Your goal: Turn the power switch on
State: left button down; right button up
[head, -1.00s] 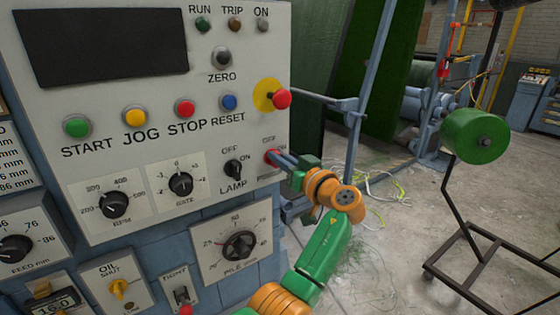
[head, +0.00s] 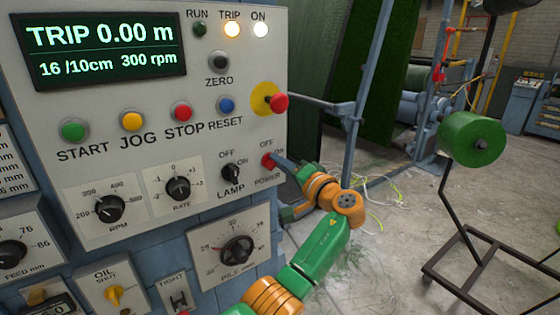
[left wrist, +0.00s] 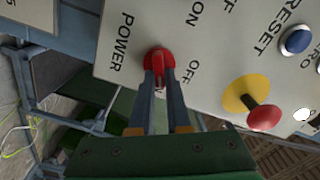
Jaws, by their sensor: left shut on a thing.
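The red power switch (head: 268,160) is at the lower right of the control panel (head: 140,200), between its OFF, ON and POWER labels. In the left wrist view the red knob (left wrist: 159,60) sits between the fingertips of my left gripper (left wrist: 161,78), which is shut on it. In the head view my left gripper (head: 277,162) reaches the panel from the right. The display (head: 105,50) is lit and reads TRIP 0.00 m, 16 /10cm, 300 rpm. My right gripper is not in view.
A red emergency-type button on a yellow disc (head: 262,99) sticks out just above the switch. The black lamp knob (head: 231,171) is close to its left. A green roll (head: 472,139) on a stand is at the right. The floor between is mostly clear.

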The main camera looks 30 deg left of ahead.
pick_arm(q)
jog(key=shift+m+p, duration=1)
jog(key=shift+m, duration=1.7)
jog(key=shift+f, duration=0.1)
jog(key=c, duration=0.9)
grip_release()
jog(key=shift+w+f, duration=0.15)
jog(key=shift+d, duration=0.1)
jog(key=b+v, duration=0.3)
jog(key=v, duration=0.4)
jog(key=shift+b, duration=0.3)
